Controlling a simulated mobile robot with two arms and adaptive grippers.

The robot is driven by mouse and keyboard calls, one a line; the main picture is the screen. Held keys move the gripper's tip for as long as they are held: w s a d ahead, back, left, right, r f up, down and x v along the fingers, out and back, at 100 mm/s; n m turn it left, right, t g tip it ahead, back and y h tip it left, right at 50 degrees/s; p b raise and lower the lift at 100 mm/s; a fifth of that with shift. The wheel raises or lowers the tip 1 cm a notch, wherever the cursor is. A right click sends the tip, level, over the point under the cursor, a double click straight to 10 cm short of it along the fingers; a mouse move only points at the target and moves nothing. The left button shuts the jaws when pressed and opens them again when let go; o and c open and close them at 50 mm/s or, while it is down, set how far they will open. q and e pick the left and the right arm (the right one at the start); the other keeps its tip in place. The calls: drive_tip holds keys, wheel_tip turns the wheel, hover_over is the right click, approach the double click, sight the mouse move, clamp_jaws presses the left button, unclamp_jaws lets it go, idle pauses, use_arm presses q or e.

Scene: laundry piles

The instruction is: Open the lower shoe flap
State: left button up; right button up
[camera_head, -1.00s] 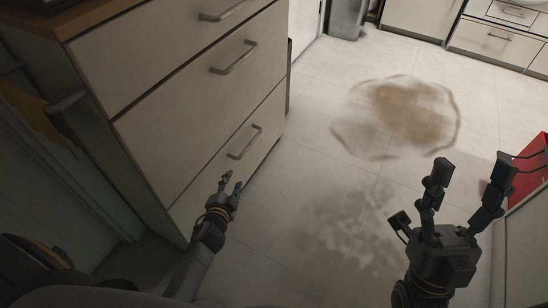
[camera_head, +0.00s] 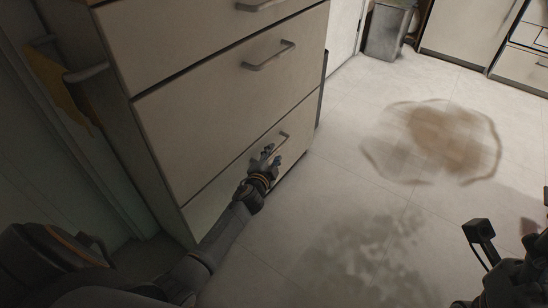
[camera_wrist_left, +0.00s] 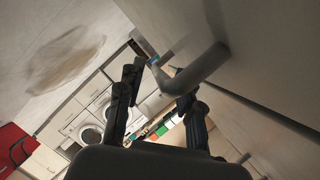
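The pale shoe cabinet (camera_head: 215,110) stands at the left in the head view, with several flat fronts one above another. The lower flap (camera_head: 215,195) is closed, and its bar handle (camera_head: 284,136) is partly behind my left gripper. My left gripper (camera_head: 268,156) is at this handle with its fingers apart. In the left wrist view the grey handle (camera_wrist_left: 200,66) lies right ahead of the open fingers (camera_wrist_left: 155,88), close to the right-hand finger; I cannot tell whether they touch. My right gripper (camera_head: 482,240) is partly cut off at the right edge.
The flap above has its own bar handle (camera_head: 268,55). A brown stain (camera_head: 440,138) and a shadow lie on the pale floor, which is otherwise clear right of the cabinet. A grey bin (camera_head: 388,32) stands at the back. Washing machines (camera_wrist_left: 90,135) show in the wrist view.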

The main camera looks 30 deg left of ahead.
use_arm(q)
drive_tip(key=shift+w+a+f, duration=0.15)
drive_tip(key=shift+w, duration=0.5)
clamp_jaws()
